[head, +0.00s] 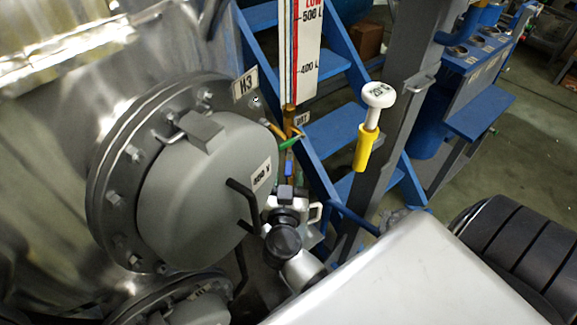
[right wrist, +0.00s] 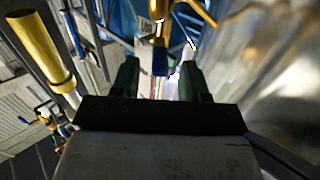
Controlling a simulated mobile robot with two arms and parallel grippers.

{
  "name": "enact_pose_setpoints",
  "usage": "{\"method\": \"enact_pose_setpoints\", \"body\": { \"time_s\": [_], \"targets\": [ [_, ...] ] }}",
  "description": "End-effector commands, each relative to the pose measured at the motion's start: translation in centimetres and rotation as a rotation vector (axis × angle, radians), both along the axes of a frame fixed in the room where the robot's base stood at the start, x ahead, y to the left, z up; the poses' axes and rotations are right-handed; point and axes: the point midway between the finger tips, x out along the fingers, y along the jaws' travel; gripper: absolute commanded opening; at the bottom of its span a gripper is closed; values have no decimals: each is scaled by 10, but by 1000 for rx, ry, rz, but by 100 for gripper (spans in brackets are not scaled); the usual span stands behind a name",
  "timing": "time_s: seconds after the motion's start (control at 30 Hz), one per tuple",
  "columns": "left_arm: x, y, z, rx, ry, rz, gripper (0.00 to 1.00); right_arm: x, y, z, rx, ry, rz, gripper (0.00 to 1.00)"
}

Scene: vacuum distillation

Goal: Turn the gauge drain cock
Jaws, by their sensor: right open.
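The level gauge (head: 306,50) stands beside the tank, with red, white and blue stripes and marks for 500 L and 400 L. A brass fitting (head: 290,122) with a small label sits at its foot; I take it for the drain cock. It also shows at the top of the right wrist view (right wrist: 161,32), with a yellow-brass arm reaching right. My right gripper (head: 287,188) is below the fitting. In the right wrist view its dark green fingers (right wrist: 160,72) stand apart, pointing towards the fitting. I cannot tell whether anything touches. My left gripper is not in view.
The flanged grey cover (head: 205,205), tagged H3, is close to the left of my right gripper. A blue stair frame (head: 335,140) stands behind. A white knob on a yellow sleeve (head: 363,148) is by the grey post. Open floor (head: 500,150) lies right.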

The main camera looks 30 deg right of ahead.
Motion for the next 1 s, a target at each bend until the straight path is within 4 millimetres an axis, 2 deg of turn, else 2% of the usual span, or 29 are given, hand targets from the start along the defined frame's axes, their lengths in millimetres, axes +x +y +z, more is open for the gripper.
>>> {"method": "enact_pose_setpoints", "body": {
  "time_s": [0.1, 0.3, 0.57, 0.67, 0.87, 1.0],
  "targets": [
    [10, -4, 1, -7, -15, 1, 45, 15, -11, 1, -3, -2, 1, 45],
    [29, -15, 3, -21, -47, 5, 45, 26, -21, 0, -1, -1, 0, 45],
    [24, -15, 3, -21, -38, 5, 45, 26, -21, 0, 0, 0, 0, 45],
    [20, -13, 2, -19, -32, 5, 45, 26, -21, 0, 0, 0, 0, 32],
    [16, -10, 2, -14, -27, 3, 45, 26, -21, 0, 0, 0, 0, 2],
    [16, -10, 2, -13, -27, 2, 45, 26, -21, 0, 0, 0, 0, 0]
  ]
}}
